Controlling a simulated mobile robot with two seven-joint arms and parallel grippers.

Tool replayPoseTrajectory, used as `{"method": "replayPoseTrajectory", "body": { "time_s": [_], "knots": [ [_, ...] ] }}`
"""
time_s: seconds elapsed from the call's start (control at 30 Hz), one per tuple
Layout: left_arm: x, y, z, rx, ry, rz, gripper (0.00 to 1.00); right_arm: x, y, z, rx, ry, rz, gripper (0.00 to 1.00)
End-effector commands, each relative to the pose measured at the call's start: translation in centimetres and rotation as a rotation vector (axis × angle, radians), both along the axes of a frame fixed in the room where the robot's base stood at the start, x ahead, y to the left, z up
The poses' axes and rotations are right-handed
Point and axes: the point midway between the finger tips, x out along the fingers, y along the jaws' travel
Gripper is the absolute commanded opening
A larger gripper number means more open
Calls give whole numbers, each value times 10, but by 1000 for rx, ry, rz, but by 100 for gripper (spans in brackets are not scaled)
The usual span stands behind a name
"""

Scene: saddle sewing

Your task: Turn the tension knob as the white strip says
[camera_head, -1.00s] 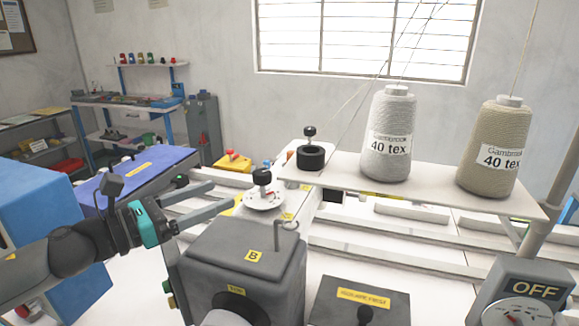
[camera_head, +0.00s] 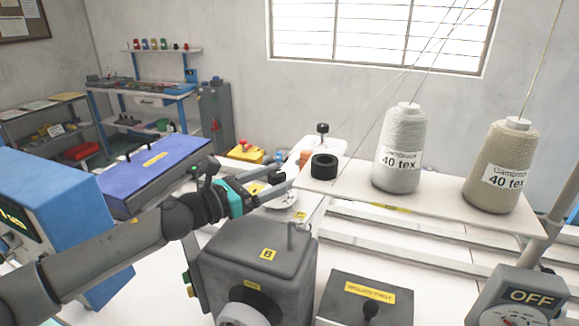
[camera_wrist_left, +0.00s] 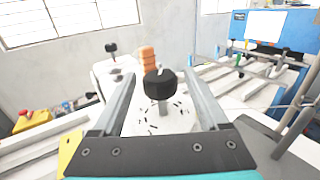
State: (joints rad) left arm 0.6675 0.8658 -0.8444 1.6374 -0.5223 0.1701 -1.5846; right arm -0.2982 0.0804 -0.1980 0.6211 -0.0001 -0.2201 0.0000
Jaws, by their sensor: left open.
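A black tension knob (camera_wrist_left: 160,84) stands on a post over a round white dial with dark marks (camera_wrist_left: 160,118) in the left wrist view. My left gripper (camera_head: 287,181) is open, with its fingers on either side of the knob in the wrist view. A gap shows on both sides of the knob. In the head view the gripper mostly hides the knob, and part of the dial (camera_head: 285,200) shows below the fingers. I cannot make out a white strip with readable words. My right gripper is not in view.
A grey box marked B (camera_head: 262,262) stands in front of the dial. A second black knob (camera_head: 323,129) and a black ring (camera_head: 324,168) are behind it. A white thread cone (camera_head: 402,135) and a beige one (camera_head: 497,150) stand on the shelf (camera_head: 365,197) to the right.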

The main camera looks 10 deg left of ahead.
Motion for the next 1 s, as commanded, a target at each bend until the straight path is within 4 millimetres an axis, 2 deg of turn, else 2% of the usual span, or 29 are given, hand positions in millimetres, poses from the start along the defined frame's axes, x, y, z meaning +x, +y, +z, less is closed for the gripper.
{"method": "replayPoseTrajectory", "body": {
  "time_s": [0.23,0.67,1.0],
  "knots": [
    [21,-19,1,-1,0,0,77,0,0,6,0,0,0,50],
    [25,-23,0,0,0,0,76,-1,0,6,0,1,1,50],
    [25,-23,0,-1,1,0,38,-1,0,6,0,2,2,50]
  ]
}}
